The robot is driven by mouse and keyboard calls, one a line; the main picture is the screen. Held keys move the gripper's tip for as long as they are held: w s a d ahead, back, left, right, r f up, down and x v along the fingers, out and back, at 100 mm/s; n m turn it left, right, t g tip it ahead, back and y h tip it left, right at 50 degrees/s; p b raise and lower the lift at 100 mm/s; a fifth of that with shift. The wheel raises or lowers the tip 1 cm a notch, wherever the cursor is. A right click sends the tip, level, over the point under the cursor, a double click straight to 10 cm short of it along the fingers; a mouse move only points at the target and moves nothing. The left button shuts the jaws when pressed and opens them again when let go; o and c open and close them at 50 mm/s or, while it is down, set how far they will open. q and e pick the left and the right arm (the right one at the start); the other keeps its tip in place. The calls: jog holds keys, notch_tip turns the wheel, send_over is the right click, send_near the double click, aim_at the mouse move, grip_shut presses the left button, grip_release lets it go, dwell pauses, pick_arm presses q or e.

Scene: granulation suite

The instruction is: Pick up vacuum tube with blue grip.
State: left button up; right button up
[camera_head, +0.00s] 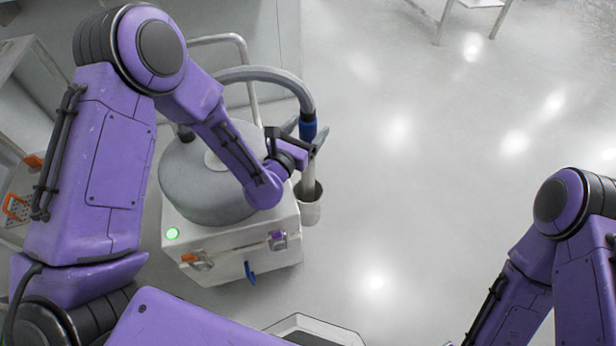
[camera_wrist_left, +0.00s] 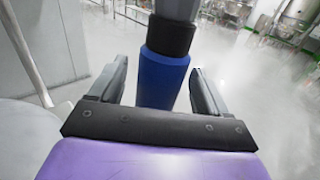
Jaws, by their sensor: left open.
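The vacuum tube (camera_head: 264,74) is a grey hose that arches over the vacuum unit and comes down at its right side. Its blue grip (camera_head: 308,128) shows just above my left gripper (camera_head: 301,137). The tube's lower end stands in a metal cup (camera_head: 310,205) on the unit's side. In the left wrist view the blue grip (camera_wrist_left: 163,80) stands upright between the two open fingers of my left gripper (camera_wrist_left: 163,85), with a visible gap on each side. My right gripper is out of view; only part of that arm shows.
The vacuum unit (camera_head: 231,240) is a white box with a grey round drum (camera_head: 200,185), a green light and small latches. A metal handle rail (camera_head: 243,62) rises behind it. An orange-handled item (camera_head: 15,207) lies on a shelf at left. The floor to the right is clear.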

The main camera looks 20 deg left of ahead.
pick_arm(q)
jog(key=shift+w, duration=0.3)
jog(key=c, duration=1)
jog(key=shift+r, duration=0.1)
